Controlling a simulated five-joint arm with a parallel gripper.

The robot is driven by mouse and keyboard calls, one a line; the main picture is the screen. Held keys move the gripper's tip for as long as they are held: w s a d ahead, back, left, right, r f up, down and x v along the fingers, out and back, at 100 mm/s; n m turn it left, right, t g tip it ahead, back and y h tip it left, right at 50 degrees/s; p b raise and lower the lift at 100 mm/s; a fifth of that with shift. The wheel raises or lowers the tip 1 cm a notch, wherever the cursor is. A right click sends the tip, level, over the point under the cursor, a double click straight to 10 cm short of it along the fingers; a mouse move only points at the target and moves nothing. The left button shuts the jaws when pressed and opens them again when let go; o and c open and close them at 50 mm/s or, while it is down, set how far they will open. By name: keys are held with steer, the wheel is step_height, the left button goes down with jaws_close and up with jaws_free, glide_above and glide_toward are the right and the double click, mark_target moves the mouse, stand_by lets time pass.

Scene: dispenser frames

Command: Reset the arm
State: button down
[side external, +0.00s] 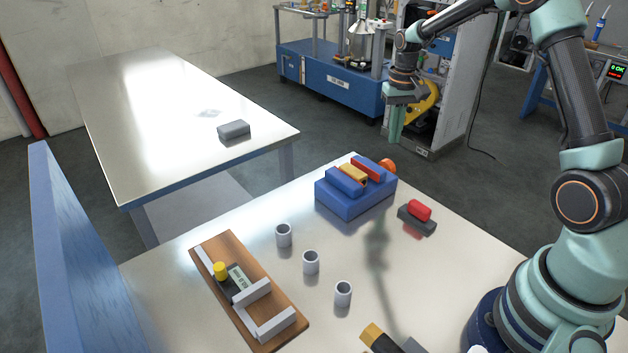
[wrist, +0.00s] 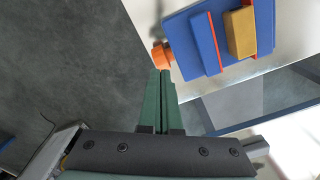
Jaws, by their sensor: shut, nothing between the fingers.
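My gripper (side external: 395,136) hangs in the air above the far right edge of the table, fingers pointing down. In the wrist view its two green fingers (wrist: 167,100) are pressed together with nothing between them. It is behind and above the blue block-shaped fixture (side external: 345,203), apart from it. The fixture carries blue, yellow and red bars and has an orange knob (side external: 387,167) at its side. The same fixture (wrist: 197,45) shows at the top of the wrist view.
Three grey cups (side external: 311,262) stand mid-table. A wooden board (side external: 215,247) with a yellow knob and white bars lies at left. A dark block with a red top (side external: 418,212) sits right of the fixture. A second table (side external: 150,110) holds a grey box (side external: 233,131).

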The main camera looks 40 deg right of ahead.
steer(key=shift+r, duration=0.35)
steer(key=s+a+r+n+t, duration=0.2)
steer(key=s+a+r, duration=0.3)
steer(key=a+r, duration=0.45)
steer(key=s+a+r+n+t, duration=0.3)
steer(key=s+a, duration=0.4)
steer(key=s, duration=0.4)
steer(key=shift+a+r+n+t, duration=0.3)
steer(key=shift+a+n, duration=0.1)
steer(key=shift+n, duration=0.1)
